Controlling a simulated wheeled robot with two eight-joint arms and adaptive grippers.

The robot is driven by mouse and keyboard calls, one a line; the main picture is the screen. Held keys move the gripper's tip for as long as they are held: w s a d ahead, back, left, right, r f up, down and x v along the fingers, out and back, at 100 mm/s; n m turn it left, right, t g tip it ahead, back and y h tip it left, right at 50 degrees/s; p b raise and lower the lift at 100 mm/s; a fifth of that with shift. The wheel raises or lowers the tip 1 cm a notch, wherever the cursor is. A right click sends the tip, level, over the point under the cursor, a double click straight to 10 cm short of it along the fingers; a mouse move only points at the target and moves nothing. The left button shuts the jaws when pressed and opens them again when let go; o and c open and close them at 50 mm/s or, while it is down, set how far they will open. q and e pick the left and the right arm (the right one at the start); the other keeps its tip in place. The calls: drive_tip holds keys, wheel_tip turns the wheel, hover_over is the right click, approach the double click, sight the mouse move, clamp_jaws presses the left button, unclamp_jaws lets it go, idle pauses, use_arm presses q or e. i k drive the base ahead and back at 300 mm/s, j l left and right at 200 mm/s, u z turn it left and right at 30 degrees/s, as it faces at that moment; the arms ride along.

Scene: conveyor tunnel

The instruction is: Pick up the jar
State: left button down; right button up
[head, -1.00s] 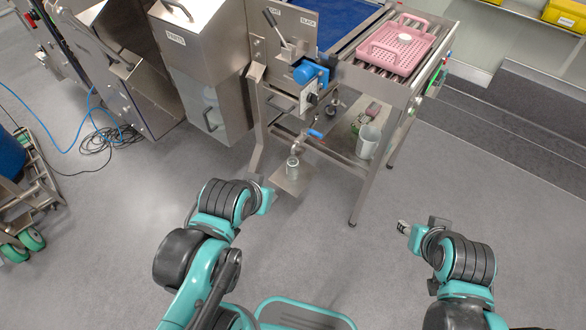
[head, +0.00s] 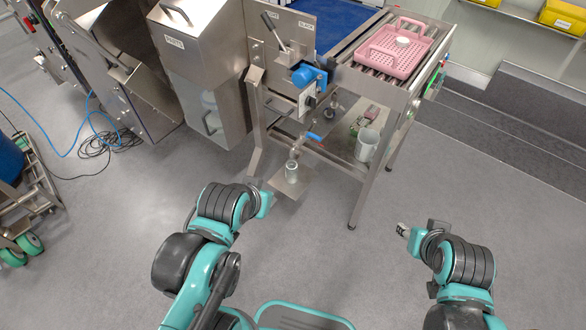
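A small greyish, clear-looking jar (head: 291,173) stands upright on a low metal plate (head: 305,178) under a tap at the front of the conveyor frame. My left gripper (head: 264,190) is just left of and nearer than the jar in the picture, apart from it. Its fingers are too small and turned away to tell if they are open. My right gripper (head: 403,230) is over open floor, right of the frame's front leg and well away from the jar. Its finger state is unclear. No object shows in either gripper.
The steel conveyor frame (head: 361,190) stands above and right of the jar. A pink perforated tray (head: 385,60) with a white round item sits on its rollers. A white jug (head: 367,146) is on the lower shelf. A steel cabinet (head: 205,55) is left. The near floor is clear.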

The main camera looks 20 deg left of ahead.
sight(291, 167)
drive_tip(key=i+j+u, duration=0.45)
drive_tip(key=i+j, duration=0.45)
drive_tip(key=j, duration=0.15)
